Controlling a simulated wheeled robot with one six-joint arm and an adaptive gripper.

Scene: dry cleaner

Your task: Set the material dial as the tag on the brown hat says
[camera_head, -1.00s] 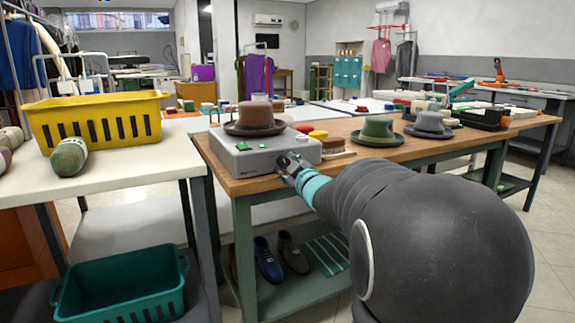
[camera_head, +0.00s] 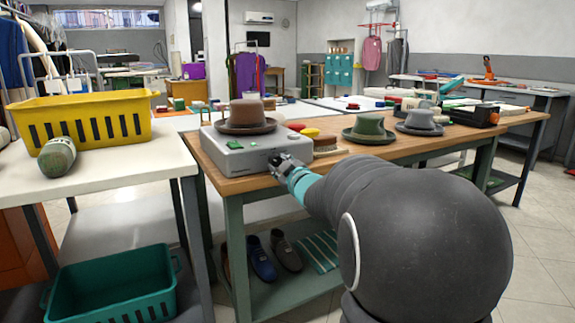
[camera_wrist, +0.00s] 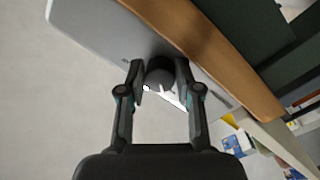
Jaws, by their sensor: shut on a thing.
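The brown hat (camera_head: 246,114) sits on top of a grey box-shaped machine (camera_head: 235,163) at the left end of the wooden table. No readable tag shows on it. Small green pieces (camera_head: 234,145) lie or are fixed on the machine's top. My gripper (camera_head: 279,162) is at the machine's front, near its right end. In the wrist view my gripper (camera_wrist: 160,82) has its fingers on both sides of a dark round dial (camera_wrist: 160,72), shut on it. A white patch shows just below the dial. The dial's setting and markings cannot be read.
A brush (camera_head: 325,144), a green hat (camera_head: 369,130) and a grey hat (camera_head: 419,122) stand to the right on the wooden table (camera_head: 300,168). A yellow basket (camera_head: 95,122) and a green roll (camera_head: 56,157) are on the white table at left. Shoes lie on the shelf below.

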